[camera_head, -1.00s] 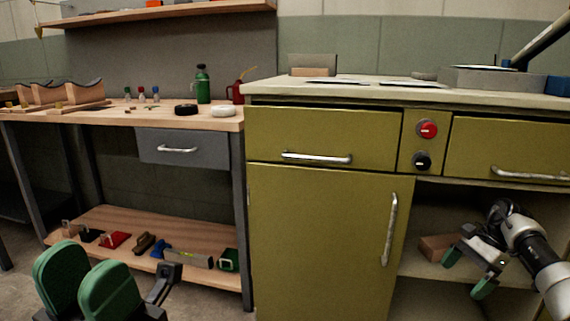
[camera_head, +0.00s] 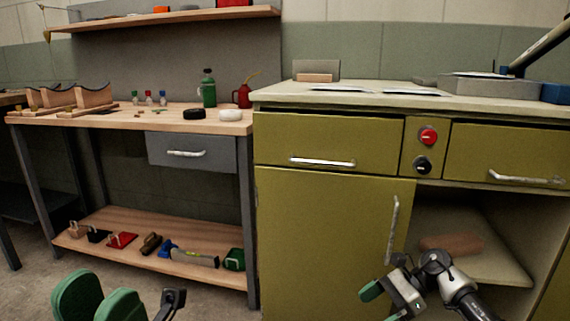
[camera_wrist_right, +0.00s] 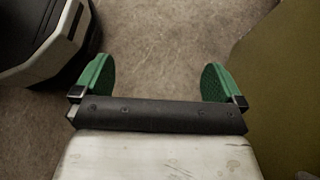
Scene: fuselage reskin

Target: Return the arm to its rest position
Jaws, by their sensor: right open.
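My right gripper (camera_head: 383,304) hangs low in front of the olive cabinet, near the lower door's right edge. Its green fingers are apart and nothing is between them. The right wrist view shows the same open gripper (camera_wrist_right: 160,78) over bare floor. My left gripper (camera_head: 98,303) is at the bottom left of the head view. Its two green pads show apart with nothing seen between them; its lower part is cut off by the frame.
The olive cabinet (camera_head: 330,225) has an open bay at right with a brown block (camera_head: 452,244) on its shelf. A door handle (camera_head: 393,230) sticks out near my right gripper. A workbench (camera_head: 120,117) stands left, with tools on its lower shelf (camera_head: 125,222). Floor (camera_wrist_right: 165,35) is clear below.

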